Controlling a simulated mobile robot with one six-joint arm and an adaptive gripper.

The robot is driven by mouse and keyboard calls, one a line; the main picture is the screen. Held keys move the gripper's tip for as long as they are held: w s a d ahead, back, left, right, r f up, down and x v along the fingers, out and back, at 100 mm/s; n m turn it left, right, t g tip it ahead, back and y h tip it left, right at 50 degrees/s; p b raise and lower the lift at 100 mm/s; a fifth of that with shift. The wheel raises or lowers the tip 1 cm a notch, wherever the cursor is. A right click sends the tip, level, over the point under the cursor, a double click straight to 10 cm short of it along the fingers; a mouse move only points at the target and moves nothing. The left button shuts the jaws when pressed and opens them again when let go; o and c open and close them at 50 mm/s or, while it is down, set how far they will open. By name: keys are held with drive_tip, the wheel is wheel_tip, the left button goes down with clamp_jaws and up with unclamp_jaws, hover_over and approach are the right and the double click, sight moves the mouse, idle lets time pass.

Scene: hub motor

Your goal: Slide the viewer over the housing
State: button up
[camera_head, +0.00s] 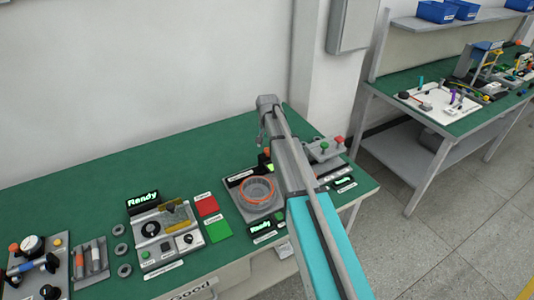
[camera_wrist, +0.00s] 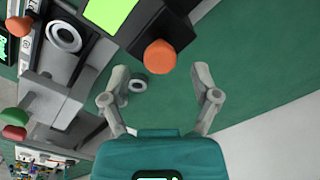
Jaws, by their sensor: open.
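A black box with a bright green screen (camera_wrist: 108,12) and an orange knob (camera_wrist: 160,57) looks like the viewer; it is at the top of the wrist view. My gripper (camera_wrist: 160,80) is open and empty, with the orange knob just beyond and between its fingertips and not touching them as far as I can tell. A pale ring-shaped part (camera_wrist: 65,37), perhaps the housing, sits on the grey fixture left of the box. In the head view my arm hides most of this station; a bit of green and orange (camera_head: 267,155) shows beside it.
The grey fixture carries green and red buttons (camera_head: 325,147). An orange-rimmed round dish (camera_head: 257,188) stands left of my arm. A ring (camera_wrist: 138,85) lies on the green table below the knob. The table's back left (camera_head: 90,175) is clear.

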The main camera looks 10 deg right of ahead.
drive_tip(key=shift+f+b, duration=0.7)
drive_tip(key=shift+f, duration=0.25)
clamp_jaws()
